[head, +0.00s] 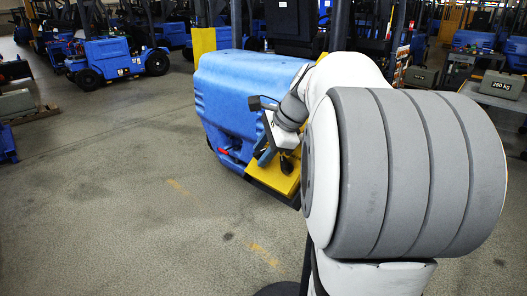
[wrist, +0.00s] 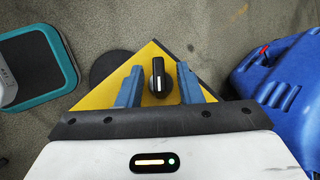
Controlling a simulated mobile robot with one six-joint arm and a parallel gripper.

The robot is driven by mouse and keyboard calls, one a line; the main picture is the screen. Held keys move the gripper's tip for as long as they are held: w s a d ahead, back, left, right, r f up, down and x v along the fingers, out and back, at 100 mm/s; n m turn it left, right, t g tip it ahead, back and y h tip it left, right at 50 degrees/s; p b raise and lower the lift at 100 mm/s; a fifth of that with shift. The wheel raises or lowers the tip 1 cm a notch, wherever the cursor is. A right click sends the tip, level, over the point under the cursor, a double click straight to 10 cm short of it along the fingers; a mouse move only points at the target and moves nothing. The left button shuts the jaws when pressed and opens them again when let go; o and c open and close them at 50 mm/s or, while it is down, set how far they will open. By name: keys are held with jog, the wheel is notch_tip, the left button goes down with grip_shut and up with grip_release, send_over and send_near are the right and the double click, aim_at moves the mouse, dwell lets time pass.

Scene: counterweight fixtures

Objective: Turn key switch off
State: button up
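The key switch (wrist: 158,76) is a black knob with a white line, standing on a yellow panel (wrist: 98,98) in the wrist view. The line runs roughly up and down in that view, tilted slightly. My gripper (wrist: 159,72) is open, with one blue finger on each side of the knob and a visible gap on both sides. In the head view my gripper (head: 276,155) is over the yellow panel (head: 262,188) beside the blue truck body (head: 240,95). A dark knob-like shape shows there, partly hidden by my arm.
The blue truck body (wrist: 285,85) stands close on the right in the wrist view. A teal-rimmed grey object (wrist: 42,65) is at the left, and a dark disc (wrist: 108,67) lies beyond the panel. Open floor (head: 110,200) lies left of the truck in the head view.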

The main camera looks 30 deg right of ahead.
jog(key=shift+c, duration=0.3)
grip_shut()
